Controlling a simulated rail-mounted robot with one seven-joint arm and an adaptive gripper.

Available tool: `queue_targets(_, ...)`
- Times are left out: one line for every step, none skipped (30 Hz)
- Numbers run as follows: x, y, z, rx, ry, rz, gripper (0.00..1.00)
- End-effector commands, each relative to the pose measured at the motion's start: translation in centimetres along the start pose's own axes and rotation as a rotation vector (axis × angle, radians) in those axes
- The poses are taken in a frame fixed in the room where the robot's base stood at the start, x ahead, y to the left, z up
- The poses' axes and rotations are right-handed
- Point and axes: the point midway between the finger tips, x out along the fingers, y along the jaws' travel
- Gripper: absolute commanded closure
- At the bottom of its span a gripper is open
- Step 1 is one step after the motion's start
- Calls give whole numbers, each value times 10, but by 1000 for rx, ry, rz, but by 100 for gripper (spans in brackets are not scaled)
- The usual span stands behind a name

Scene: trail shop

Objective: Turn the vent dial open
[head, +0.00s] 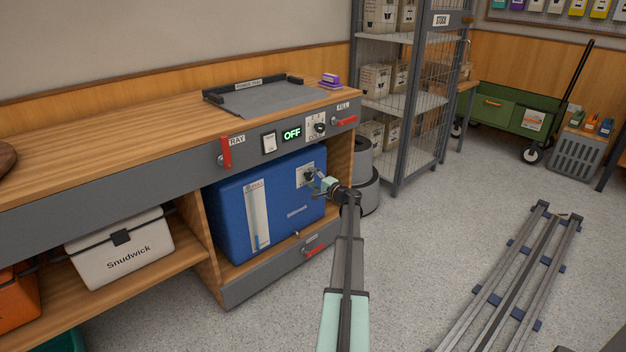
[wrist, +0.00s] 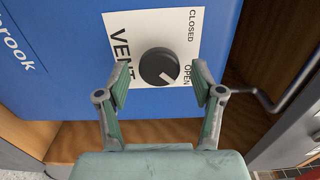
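The vent dial (wrist: 158,67) is a round black knob on a white plate (wrist: 125,25) marked VENT, CLOSED and OPEN. Its white pointer line slants to the lower right in the wrist view, on the side of the OPEN label. The plate sits on the front of a blue box (head: 265,205) in the head view. My gripper (wrist: 160,84) is open and empty, with its fingers on either side of the dial and a gap at each side. In the head view my gripper (head: 321,186) is close in front of the plate and partly hides the dial.
The blue box stands in a bay under a wooden counter (head: 120,120) with a grey front. A red-handled drawer (head: 290,262) is below it. Grey round containers (head: 368,192) and a wire shelf rack (head: 425,120) stand to the right.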

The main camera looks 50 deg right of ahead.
Motion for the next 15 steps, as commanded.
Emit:
queue_targets(0, 0, 0, 0, 0, 0, 33)
queue_targets(-1, 0, 0, 0, 0, 0, 33)
queue_targets(-1, 0, 0, -1, 0, 0, 33)
queue_targets(-2, 0, 0, -1, 1, 1, 33)
queue_targets(-4, 0, 0, -1, 1, 1, 33)
queue_targets(-7, 0, 0, -1, 1, 1, 33)
queue_targets(-9, 0, 0, -1, 2, 1, 33)
queue_targets(-13, 0, 0, -1, 2, 1, 33)
queue_targets(-18, 0, 1, -1, 2, 1, 33)
queue_targets(-22, 0, 1, -1, 2, 1, 33)
queue_targets(-27, 0, 2, 0, 1, 1, 33)
queue_targets(-34, 0, 2, 0, 1, 0, 33)
queue_targets(-40, 0, 2, 0, 2, 1, 33)
queue_targets(-46, 0, 1, 0, 3, 1, 33)
queue_targets(-54, 0, 2, 0, 3, 1, 33)
